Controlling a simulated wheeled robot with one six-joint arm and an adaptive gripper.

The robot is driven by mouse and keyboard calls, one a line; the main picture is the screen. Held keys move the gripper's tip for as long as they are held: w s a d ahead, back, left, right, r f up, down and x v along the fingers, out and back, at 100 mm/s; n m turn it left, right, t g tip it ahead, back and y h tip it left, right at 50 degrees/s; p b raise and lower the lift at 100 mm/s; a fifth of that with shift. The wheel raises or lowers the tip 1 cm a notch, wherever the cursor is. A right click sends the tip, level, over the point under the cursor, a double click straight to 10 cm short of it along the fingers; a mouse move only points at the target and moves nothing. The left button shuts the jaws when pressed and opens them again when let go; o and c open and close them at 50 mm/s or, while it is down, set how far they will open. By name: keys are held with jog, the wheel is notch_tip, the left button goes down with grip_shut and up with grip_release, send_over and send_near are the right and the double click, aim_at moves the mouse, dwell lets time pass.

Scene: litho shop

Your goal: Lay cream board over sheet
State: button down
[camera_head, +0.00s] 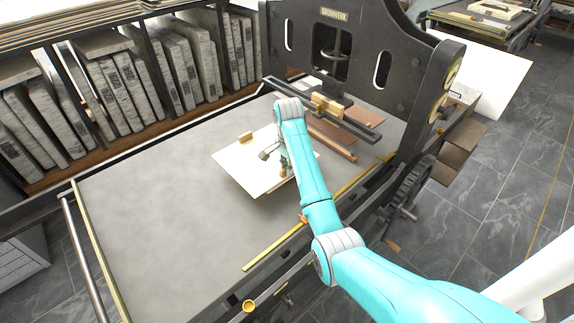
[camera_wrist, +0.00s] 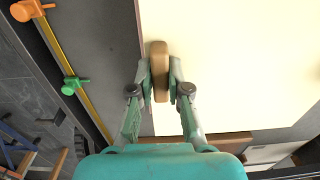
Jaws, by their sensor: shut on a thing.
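The cream board (camera_head: 240,171) is a pale flat panel over the grey press bed. It has a small wooden grip (camera_head: 246,137) at its far edge. My gripper (camera_head: 284,170) is at the board's right side, partly behind my arm. In the wrist view my gripper (camera_wrist: 160,80) is shut on a wooden grip block (camera_wrist: 159,65) at the edge of the cream board (camera_wrist: 240,60). I cannot tell whether the board touches what lies under it. I cannot make out the sheet as a separate thing; the board may hide it.
The dark press frame (camera_head: 345,45) rises behind the bed (camera_head: 150,225), with a wooden scraper bar (camera_head: 325,106) low in front. A yellow rule (camera_head: 275,242) runs along the bed's near right edge. Racks of stones (camera_head: 130,80) stand at the left. The bed's left part is clear.

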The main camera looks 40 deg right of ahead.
jog(key=shift+f, duration=0.45)
jog(key=c, duration=1.1)
grip_release()
jog(key=shift+c, duration=0.2)
